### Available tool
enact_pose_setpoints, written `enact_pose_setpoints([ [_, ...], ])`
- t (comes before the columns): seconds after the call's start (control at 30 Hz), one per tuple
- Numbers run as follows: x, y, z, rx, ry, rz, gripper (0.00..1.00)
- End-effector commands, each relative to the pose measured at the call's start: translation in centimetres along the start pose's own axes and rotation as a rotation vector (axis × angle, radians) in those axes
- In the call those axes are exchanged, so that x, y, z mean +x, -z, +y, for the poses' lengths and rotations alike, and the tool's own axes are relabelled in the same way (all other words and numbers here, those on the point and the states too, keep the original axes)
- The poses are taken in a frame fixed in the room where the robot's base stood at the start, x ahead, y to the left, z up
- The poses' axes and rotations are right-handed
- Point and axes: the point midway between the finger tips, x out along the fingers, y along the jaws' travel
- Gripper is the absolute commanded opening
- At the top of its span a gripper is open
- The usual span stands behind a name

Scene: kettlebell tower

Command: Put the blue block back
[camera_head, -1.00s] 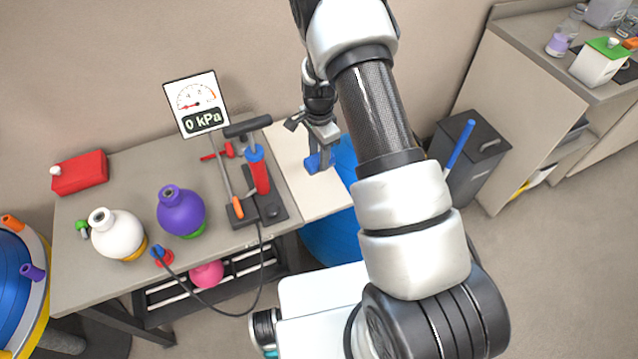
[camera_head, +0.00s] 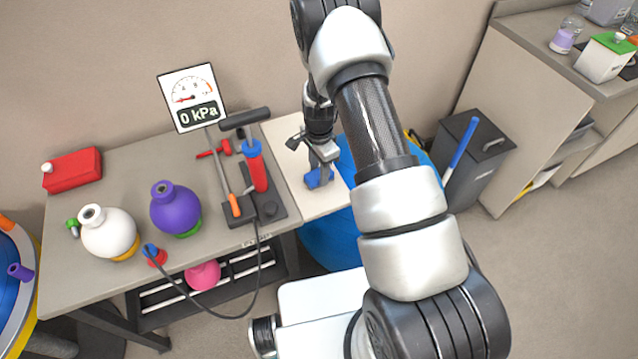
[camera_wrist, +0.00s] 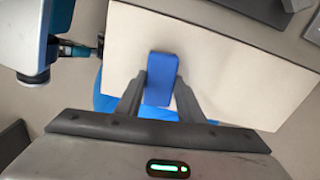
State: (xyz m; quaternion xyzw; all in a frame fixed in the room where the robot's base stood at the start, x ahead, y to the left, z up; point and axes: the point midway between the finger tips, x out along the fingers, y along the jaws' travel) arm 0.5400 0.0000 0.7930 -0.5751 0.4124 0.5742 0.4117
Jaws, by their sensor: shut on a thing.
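The blue block (camera_head: 318,178) is between the fingers of my gripper (camera_head: 318,164), at the white board (camera_head: 300,200) at the table's right end. In the wrist view the blue block (camera_wrist: 162,78) is upright in the picture, with my gripper (camera_wrist: 160,92) shut on it, one finger on each side. The white board (camera_wrist: 215,62) lies behind the block there. I cannot tell whether the block touches the board.
The table (camera_head: 110,180) carries a red-and-black pump (camera_head: 256,165), a gauge sign (camera_head: 193,98), white (camera_head: 108,235) and purple (camera_head: 176,210) kettlebells and a red box (camera_head: 72,170). A large blue ball (camera_head: 330,240) is beside the table's right end. A dark bin (camera_head: 475,160) stands to the right.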

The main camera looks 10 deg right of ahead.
Motion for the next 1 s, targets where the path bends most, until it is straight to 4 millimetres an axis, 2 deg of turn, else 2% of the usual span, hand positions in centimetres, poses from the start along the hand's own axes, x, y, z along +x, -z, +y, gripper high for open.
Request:
enact_pose_setpoints([
  [0.77, 0.68, -0.02, -0.01, 0.000, 0.000, 0.000, 0.00],
  [0.8, 0.61, -0.02, -0.02, 0.000, 0.001, 0.000, 0.31],
  [0.83, 0.57, -0.02, -0.02, 0.000, 0.001, 0.000, 0.27],
  [0.9, 0.59, -0.02, -0.01, 0.000, 0.000, 0.000, 0.28],
  [0.93, 0.59, -0.02, -0.01, 0.000, 0.000, 0.000, 0.40],
  [1.0, 0.59, -0.02, -0.01, 0.000, 0.000, 0.000, 0.41],
])
